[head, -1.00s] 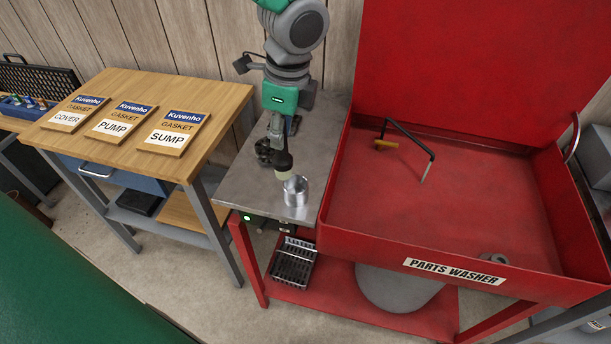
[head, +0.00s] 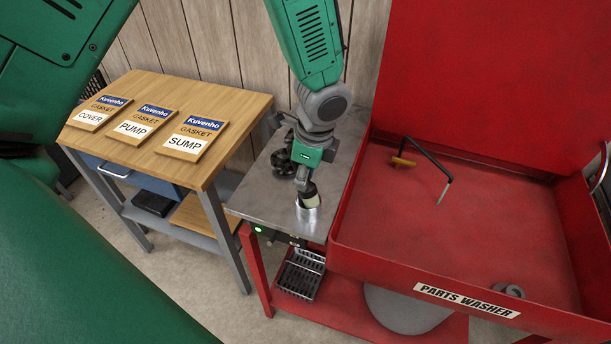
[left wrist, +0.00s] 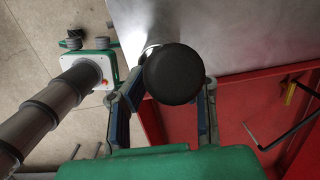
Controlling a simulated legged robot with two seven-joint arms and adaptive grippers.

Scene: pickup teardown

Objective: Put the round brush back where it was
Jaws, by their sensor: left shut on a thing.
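My left gripper (head: 306,180) points down over the steel bench top and is shut on the round brush (head: 309,196). The brush's pale lower part is at the mouth of a shiny metal cup (head: 308,214) and seems to be partly inside it. How deep it sits is hidden. In the left wrist view the brush's round black end (left wrist: 173,74) lies between the fingers of the left gripper (left wrist: 165,100). A bright part of the cup (left wrist: 148,50) shows just behind it. My right gripper is not in view.
Close behind the gripper stands a dark object (head: 284,158). A wooden table (head: 213,165) with gasket boards stands on the left.

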